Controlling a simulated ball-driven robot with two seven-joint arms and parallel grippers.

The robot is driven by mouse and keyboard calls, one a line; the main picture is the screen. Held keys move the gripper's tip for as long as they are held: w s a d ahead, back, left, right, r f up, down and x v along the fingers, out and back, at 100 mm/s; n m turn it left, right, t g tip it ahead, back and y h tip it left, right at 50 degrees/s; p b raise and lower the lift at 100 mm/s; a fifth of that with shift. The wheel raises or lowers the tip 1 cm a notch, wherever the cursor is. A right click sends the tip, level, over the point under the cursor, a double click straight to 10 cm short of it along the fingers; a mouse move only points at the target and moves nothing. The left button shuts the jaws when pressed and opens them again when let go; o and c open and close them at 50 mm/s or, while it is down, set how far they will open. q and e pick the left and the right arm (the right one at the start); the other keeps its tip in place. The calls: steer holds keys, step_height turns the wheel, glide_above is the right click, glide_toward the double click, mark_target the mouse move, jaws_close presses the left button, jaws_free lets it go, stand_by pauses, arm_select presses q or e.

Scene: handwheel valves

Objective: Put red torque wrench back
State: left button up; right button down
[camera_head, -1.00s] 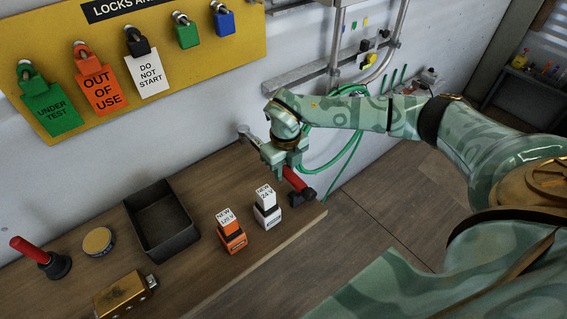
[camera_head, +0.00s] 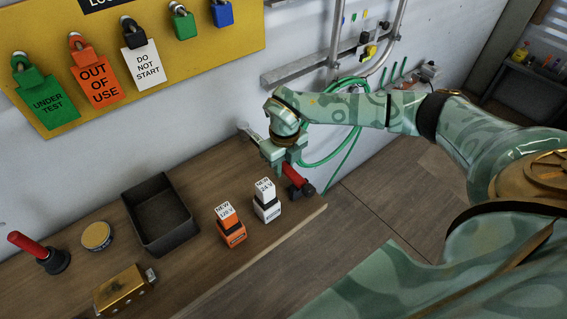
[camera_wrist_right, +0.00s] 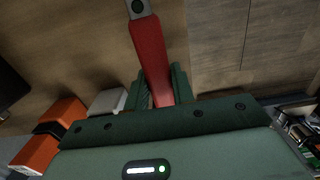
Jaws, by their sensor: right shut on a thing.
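The red torque wrench has a red handle (camera_head: 294,177), a dark end and a grey metal end pointing up and left towards the wall. My right gripper (camera_head: 284,160) is shut on it, over the right end of the wooden bench. In the right wrist view the red handle (camera_wrist_right: 150,55) runs up from between the fingers (camera_wrist_right: 163,92) to a grey end. I cannot tell whether the wrench touches the bench. My left gripper is not in view.
A wooden bench (camera_head: 190,265) holds an empty black tray (camera_head: 190,236), orange (camera_head: 232,236) and white (camera_head: 267,210) boxes, a brass block (camera_head: 122,290), a round tin (camera_head: 96,236) and a red-handled black-based tool (camera_head: 28,243). Green hoses (camera_head: 330,160) hang behind my arm.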

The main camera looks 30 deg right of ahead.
steer(key=shift+f, duration=0.65)
steer(key=c, duration=0.6)
jaws_free()
steer(key=shift+r, duration=0.1)
steer(key=shift+s+r+p, duration=0.1)
steer(key=shift+r+p, duration=2.55)
steer(key=shift+r, duration=0.35)
steer(key=shift+f, duration=0.1)
